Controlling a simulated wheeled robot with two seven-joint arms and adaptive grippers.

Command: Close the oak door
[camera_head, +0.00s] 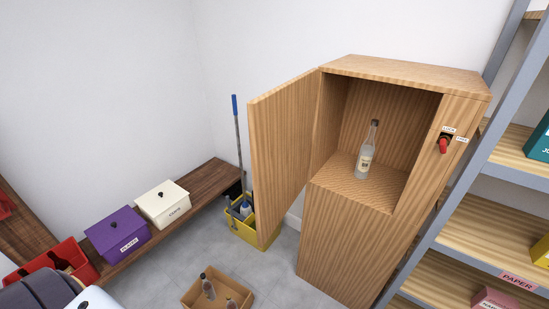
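The oak door (283,150) is swung wide open on the left side of the oak cabinet (345,245). Its hinged side meets the left edge of the cabinet's upper compartment, and its free edge points toward me and to the left. Inside the open compartment stands a clear bottle (364,152) with a label, upright on the compartment floor. A red knob (443,145) with small labels sits on the panel right of the opening. Neither of my grippers is in view; only what appears to be part of my arm shows at the lower left corner.
A yellow bucket (241,230) with a blue-handled mop stands behind the door. A wooden box (190,296) with bottles is on the floor. A bench (206,181) holds a purple box (118,233) and a cream box (162,204). A grey-framed shelf (475,170) stands close on the right.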

